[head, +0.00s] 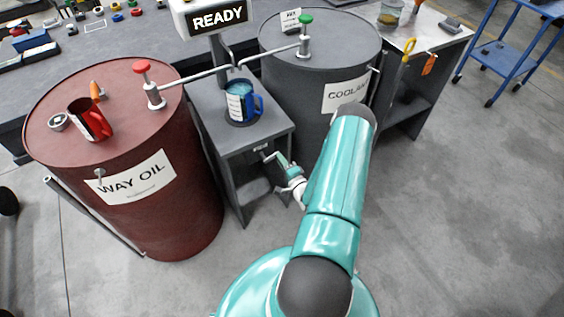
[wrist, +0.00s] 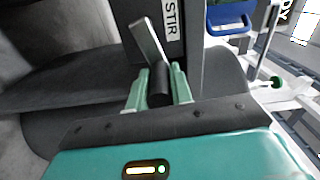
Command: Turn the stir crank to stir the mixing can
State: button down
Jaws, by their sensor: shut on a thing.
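The mixing can (head: 237,107), blue with a white label and a blue handle, stands on the small grey stand (head: 278,126) between the two barrels, with blue liquid inside. My gripper (wrist: 158,88) is shut on the dark handle, one green finger on each side. In the head view my gripper (head: 278,158) is small, at the stand's front.
The red WAY OIL barrel (head: 180,195) stands left and the grey COOLANT barrel (head: 300,85) right, with spouts reaching toward the can. A READY sign (head: 219,19) rises behind. A blue cart (head: 510,55) stands at far right. The floor (head: 450,200) at right is clear.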

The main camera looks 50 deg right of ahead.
jog(key=shift+s, duration=0.1)
jog(key=c, duration=1.3)
grip_release()
jog(key=shift+o, duration=0.2)
jog(key=v, duration=1.3)
jog(key=shift+s+a, duration=0.15)
jog(key=shift+s, duration=0.15)
